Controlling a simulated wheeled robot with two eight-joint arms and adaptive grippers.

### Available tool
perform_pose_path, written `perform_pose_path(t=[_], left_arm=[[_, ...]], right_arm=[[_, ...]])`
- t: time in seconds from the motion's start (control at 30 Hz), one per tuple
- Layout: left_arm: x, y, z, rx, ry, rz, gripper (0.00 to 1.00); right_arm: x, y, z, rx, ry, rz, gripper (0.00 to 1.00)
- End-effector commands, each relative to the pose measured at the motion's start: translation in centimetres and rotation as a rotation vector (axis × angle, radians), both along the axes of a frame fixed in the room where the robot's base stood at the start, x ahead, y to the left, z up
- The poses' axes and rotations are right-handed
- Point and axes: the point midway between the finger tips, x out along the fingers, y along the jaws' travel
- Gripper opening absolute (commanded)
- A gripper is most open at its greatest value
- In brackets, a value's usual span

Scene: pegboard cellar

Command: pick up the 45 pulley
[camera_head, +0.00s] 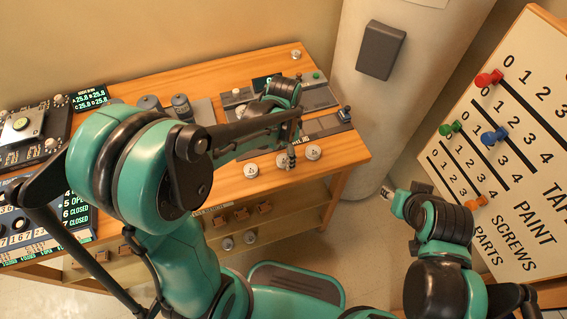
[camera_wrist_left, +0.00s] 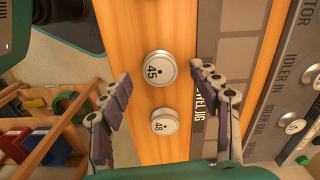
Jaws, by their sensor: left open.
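The 45 pulley (camera_wrist_left: 160,68) is a silver-rimmed white disc with a dark centre hole, lying flat on the wooden bench top. A similar disc marked 48 (camera_wrist_left: 164,121) lies close beside it. My left gripper (camera_wrist_left: 161,75) is open and empty above the bench, its fingers on either side of the 45 pulley in the wrist view. In the head view my left gripper (camera_head: 292,142) hangs over a row of small discs whose numbers I cannot read. My right gripper (camera_head: 400,205) is away from the bench at the right; its jaw opening is unclear.
A grey labelled jig (camera_wrist_left: 228,60) lies beside the pulleys. Dark cylinders (camera_head: 181,106) and a control panel (camera_head: 20,225) stand further left on the bench. A lower shelf (camera_head: 270,225) holds small parts. A pegged sign board (camera_head: 510,140) stands at right, near a pale column (camera_head: 400,100).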

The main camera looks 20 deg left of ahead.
Motion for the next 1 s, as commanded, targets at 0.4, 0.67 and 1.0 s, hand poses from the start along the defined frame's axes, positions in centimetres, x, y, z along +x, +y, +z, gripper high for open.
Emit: perform_pose_path(t=[0.4, 0.67, 1.0], left_arm=[[0.0, 0.0, -1.8, 0.0, 0.0, 0.001, 0.44], [0.0, 0.0, -1.8, 0.0, 0.0, 0.001, 0.08], [0.0, 0.0, -0.8, 0.0, 0.0, 0.001, 0.08]], right_arm=[[0.0, 0.0, -0.8, 0.0, 0.0, 0.0, 0.4], [0.0, 0.0, -0.8, 0.0, 0.0, 0.0, 0.4], [0.0, 0.0, -0.2, 0.0, 0.0, 0.0, 0.4]])
